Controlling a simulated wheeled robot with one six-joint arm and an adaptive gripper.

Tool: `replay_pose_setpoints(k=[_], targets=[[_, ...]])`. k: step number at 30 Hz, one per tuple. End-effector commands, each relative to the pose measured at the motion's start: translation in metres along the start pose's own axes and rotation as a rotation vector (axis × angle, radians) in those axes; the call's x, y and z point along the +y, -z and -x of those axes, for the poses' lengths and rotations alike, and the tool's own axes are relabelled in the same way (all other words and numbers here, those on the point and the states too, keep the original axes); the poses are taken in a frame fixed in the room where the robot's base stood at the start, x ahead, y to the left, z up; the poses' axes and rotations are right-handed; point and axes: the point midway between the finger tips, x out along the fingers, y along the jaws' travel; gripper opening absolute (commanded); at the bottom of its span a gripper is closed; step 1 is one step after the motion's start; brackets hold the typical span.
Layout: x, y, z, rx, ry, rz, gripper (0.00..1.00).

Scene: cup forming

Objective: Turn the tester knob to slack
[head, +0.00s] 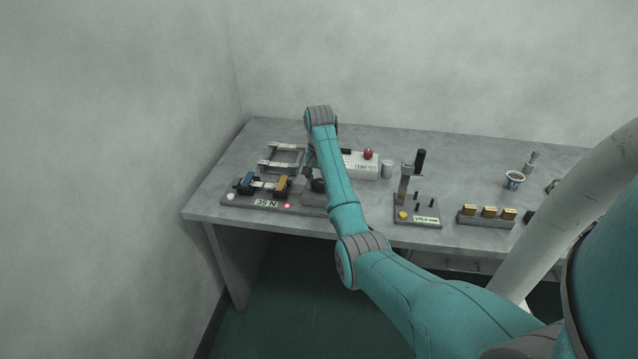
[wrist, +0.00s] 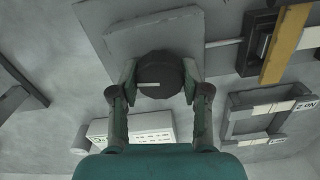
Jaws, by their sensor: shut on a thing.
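The dark round knob (wrist: 160,66) with a white pointer line sits on a grey block (wrist: 150,35) in the wrist view. The pointer lies roughly level, toward the knob's left side. My gripper (wrist: 160,78) is shut on the knob, one finger on each side. In the head view my arm partly hides this spot.
Behind the tester lies a rack with pale strips (head: 283,147). A white box with a red button (head: 368,154) and a small cup (head: 387,169) stand right of my arm. A lever stand (head: 418,212) and a block with several gold pieces (head: 487,217) are farther right.

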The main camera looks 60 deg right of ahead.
Motion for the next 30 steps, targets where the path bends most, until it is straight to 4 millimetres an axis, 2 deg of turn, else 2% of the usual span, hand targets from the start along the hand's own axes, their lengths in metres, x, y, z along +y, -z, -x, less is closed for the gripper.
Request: replay_pose_setpoints(k=[11,30], targets=[[-0.0001,-0.0002,-0.0006,-0.001,0.000,0.182,0.12],[0.0000,-0.0004,-0.0009,-0.002,0.000,0.783,0.12]])
